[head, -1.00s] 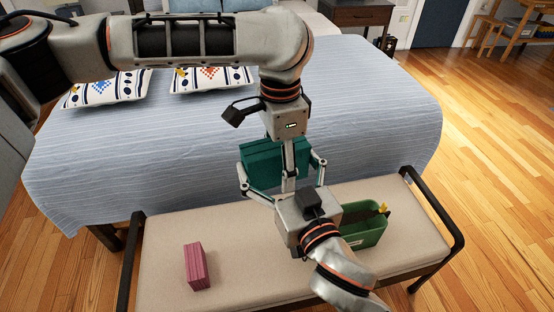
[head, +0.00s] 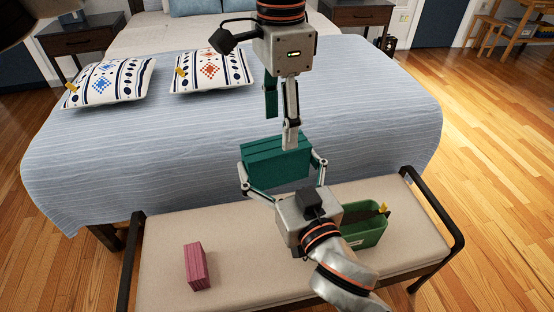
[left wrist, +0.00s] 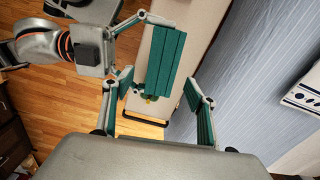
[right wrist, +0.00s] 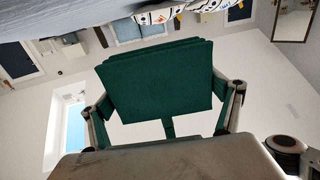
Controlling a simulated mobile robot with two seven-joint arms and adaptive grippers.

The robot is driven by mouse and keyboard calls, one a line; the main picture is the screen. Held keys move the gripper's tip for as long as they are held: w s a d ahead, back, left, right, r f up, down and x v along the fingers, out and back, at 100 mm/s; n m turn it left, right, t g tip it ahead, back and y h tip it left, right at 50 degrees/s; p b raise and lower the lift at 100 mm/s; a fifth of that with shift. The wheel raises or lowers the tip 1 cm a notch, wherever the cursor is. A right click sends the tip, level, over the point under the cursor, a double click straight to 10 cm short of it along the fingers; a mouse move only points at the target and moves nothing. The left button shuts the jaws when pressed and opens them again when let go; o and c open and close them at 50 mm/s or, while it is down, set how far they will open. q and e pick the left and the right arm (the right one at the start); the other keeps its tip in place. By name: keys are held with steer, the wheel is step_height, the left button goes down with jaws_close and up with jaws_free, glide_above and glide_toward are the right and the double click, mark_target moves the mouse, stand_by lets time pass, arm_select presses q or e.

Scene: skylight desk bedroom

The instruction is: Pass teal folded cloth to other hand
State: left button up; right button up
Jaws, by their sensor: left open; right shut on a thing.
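The teal folded cloth (head: 276,162) is held up above the back edge of the bench, in front of the bed. My right gripper (head: 282,172) is shut on it, with a finger at each side; the right wrist view shows the cloth (right wrist: 158,85) between both fingers. My left gripper (head: 280,122) is open and empty, just above and behind the cloth, pointing down. In the left wrist view, the cloth (left wrist: 166,60) lies beyond the open fingertips, and they appear clear of it.
The cream bench (head: 160,225) carries a pink folded block (head: 196,266) at the left and a green bin (head: 368,236) with small items at the right. Black rails (head: 432,208) bound the bench ends. The blue-covered bed (head: 110,150) with patterned pillows (head: 108,82) stands behind.

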arm_select(q)
steer(key=shift+d+r, duration=0.1)
steer(key=shift+r, duration=0.05)
steer(key=w+d+f+t+h, duration=0.3)
steer(key=w+d+f+h, duration=0.4)
steer(key=w, duration=0.4)
steer(key=w+a+f+n+t, duration=0.2)
steer(key=a+f, duration=0.2)
steer(key=f, duration=0.4)
steer(key=w+a+f+n+t, duration=0.2)
steer(key=w+a+f, duration=0.1)
steer(key=f, duration=0.5)
steer(key=s+a+f+n+t+y, duration=0.1)
steer(key=s+a+f+n, duration=0.1)
steer(key=s+a+f, duration=0.35)
steer(key=s+a+f+n+t, duration=0.2)
steer(key=s+f, duration=0.5)
steer(key=f, duration=0.4)
steer(key=s+a+f+y, duration=0.1)
steer(key=s+a+f, duration=0.3)
steer(key=s, duration=0.5)
steer(key=s+a+f+y, duration=0.2)
steer(key=s+a+f, duration=0.2)
steer(key=s, duration=0.5)
steer(key=shift+s+a+n+t, duration=0.3)
steer(key=shift+a+n, duration=0.1)
steer(key=shift+a, duration=0.8)
